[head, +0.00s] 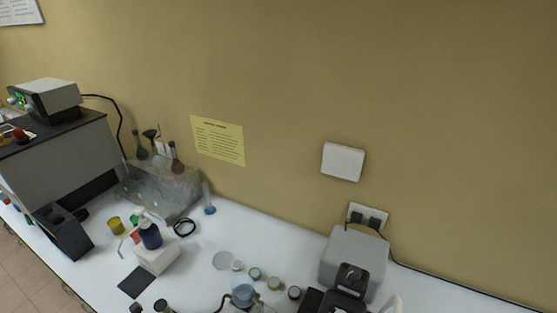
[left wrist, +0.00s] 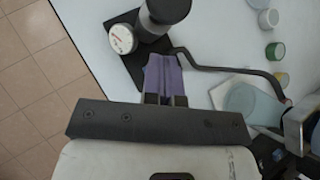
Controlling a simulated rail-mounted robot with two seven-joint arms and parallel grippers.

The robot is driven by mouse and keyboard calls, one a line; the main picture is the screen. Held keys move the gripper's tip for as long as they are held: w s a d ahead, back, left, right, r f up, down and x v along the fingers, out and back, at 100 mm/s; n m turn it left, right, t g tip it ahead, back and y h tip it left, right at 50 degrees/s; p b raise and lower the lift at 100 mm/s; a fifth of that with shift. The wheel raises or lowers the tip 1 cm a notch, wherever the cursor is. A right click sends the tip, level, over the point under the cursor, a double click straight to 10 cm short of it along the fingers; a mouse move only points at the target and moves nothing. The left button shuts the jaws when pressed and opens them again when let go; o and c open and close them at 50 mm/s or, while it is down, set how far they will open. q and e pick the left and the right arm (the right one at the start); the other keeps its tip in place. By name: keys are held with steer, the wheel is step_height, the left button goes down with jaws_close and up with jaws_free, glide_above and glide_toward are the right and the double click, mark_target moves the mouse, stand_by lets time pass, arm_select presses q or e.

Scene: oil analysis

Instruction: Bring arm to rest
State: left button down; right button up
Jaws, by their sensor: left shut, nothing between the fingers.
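My left gripper (left wrist: 164,74) shows in the left wrist view as two purple fingers pressed together, shut and empty. It hangs over the white bench beside a dark cylindrical device with a round dial gauge (left wrist: 122,38). The fingers look close to the dark base plate of this device, but I cannot tell whether they touch it. Neither gripper can be made out in the head view. My right gripper is in neither view.
A bent black bar (left wrist: 225,68) runs right of the fingers towards a translucent round vessel (left wrist: 250,104). Small jars (left wrist: 274,50) stand beyond. In the head view, a grey machine (head: 353,258) stands at right and a white box (head: 157,254) at left. Tiled floor (left wrist: 35,75) lies past the bench edge.

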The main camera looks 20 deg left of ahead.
arm_select(q)
steer(key=s+d+r+n+h, duration=0.25)
steer(key=d+r+n, duration=0.55)
steer(key=d+n, duration=0.8)
steer(key=s+d+f+n+g+h, duration=0.1)
steer(key=s+d+n+g+h, duration=0.1)
steer(key=s+d+n, duration=0.35)
steer(key=s+d+f+n+g+h, duration=0.1)
steer(key=s+d+n+h, duration=0.15)
steer(key=s, duration=0.55)
step_height(320, 180, up, 13)
steer(key=m+p, duration=0.1)
steer(key=p, duration=1.1)
steer(key=shift+d+f+y, duration=0.2)
steer(key=shift+y, duration=0.1)
